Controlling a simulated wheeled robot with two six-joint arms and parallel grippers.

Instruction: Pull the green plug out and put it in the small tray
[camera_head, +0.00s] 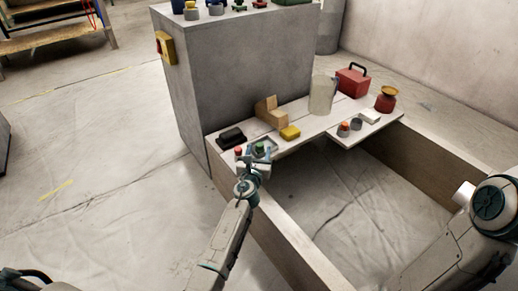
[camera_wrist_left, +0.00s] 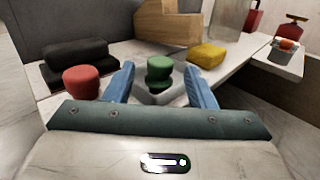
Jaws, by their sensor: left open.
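The green plug (camera_head: 259,147) stands upright at the near end of the white ledge. In the left wrist view the green plug (camera_wrist_left: 159,72) has a round head over a narrower neck and sits between my left fingers. My left gripper (camera_head: 255,160) is open, with one blue finger on each side of the plug and visible gaps. A small pale grey tray (camera_wrist_left: 181,97) lies directly around or behind the plug; its rim also shows in the head view (camera_head: 272,147). I cannot tell whether the plug stands in it. My right gripper is out of view.
A red plug (camera_wrist_left: 81,82) stands left of my left gripper. A black block (camera_head: 232,137), yellow block (camera_head: 290,132), wooden step piece (camera_head: 270,113) and clear pitcher (camera_head: 322,96) are close by. A red toolbox (camera_head: 352,81) stands farther right. A grey wall block (camera_head: 240,75) rises behind.

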